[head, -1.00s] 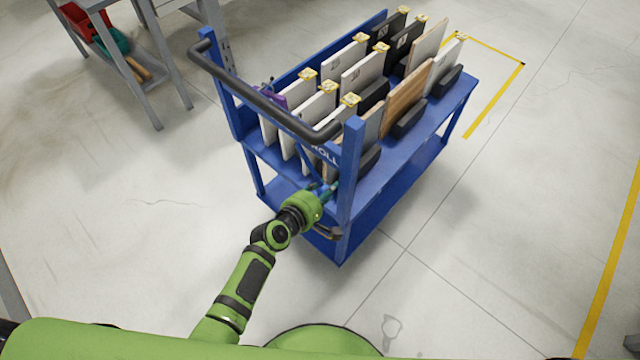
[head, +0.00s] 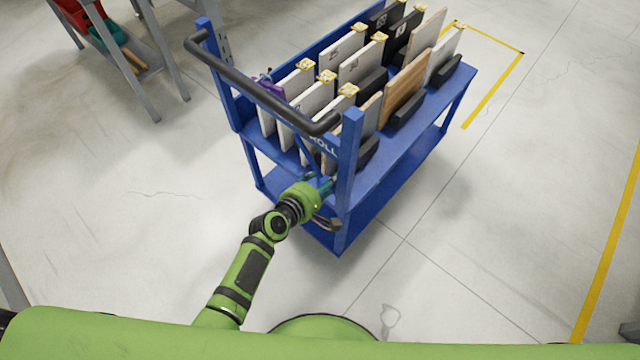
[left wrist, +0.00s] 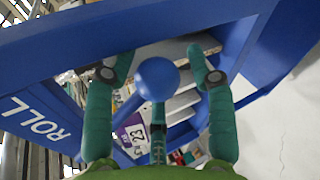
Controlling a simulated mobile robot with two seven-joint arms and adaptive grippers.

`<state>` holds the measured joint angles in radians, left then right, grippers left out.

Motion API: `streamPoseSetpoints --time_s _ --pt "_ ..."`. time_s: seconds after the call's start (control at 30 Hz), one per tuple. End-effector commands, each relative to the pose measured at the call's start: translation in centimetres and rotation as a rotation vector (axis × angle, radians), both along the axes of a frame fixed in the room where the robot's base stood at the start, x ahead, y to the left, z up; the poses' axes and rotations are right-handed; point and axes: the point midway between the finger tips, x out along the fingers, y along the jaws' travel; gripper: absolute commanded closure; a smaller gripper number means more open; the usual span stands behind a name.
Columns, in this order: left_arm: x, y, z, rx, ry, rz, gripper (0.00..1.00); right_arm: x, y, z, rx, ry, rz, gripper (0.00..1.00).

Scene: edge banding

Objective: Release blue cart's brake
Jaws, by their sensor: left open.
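The blue cart (head: 405,165) stands in the middle of the head view, its black push handle (head: 255,88) facing me. My left gripper (head: 322,184) is at the cart's near end, below the handle and beside the near corner post. In the left wrist view, a blue ball knob (left wrist: 157,78) on a blue rod lies between the spread teal fingers of this gripper (left wrist: 161,66). The fingers are open around the knob, with a visible gap on both sides. The knob appears to be the brake lever's end. My right gripper is not in view.
Several white, black and wooden panels (head: 405,88) stand upright on the cart's top. A grey rack (head: 145,70) with a red bin is at the upper left. Yellow floor lines (head: 490,97) run beyond and to the right. The floor around the cart is clear.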

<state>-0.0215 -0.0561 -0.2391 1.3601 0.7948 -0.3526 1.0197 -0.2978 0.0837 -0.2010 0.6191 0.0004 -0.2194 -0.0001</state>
Motion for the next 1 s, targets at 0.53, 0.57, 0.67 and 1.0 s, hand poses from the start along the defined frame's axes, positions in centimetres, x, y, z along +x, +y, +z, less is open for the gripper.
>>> streamPoseSetpoints --time_s 0.53,0.57,0.67,1.0 --pt "-5.0 2.9 2.4 -0.001 0.006 -0.004 0.4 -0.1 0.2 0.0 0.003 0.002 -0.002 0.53" --pt "-5.3 3.1 2.6 -0.001 0.006 -0.004 0.4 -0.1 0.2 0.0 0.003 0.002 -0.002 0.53" --pt "-5.8 3.5 2.9 -0.002 0.005 -0.001 0.4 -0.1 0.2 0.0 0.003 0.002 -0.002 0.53" --pt "-6.2 3.9 3.2 -0.001 0.005 0.0 0.4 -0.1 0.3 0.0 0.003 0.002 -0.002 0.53"
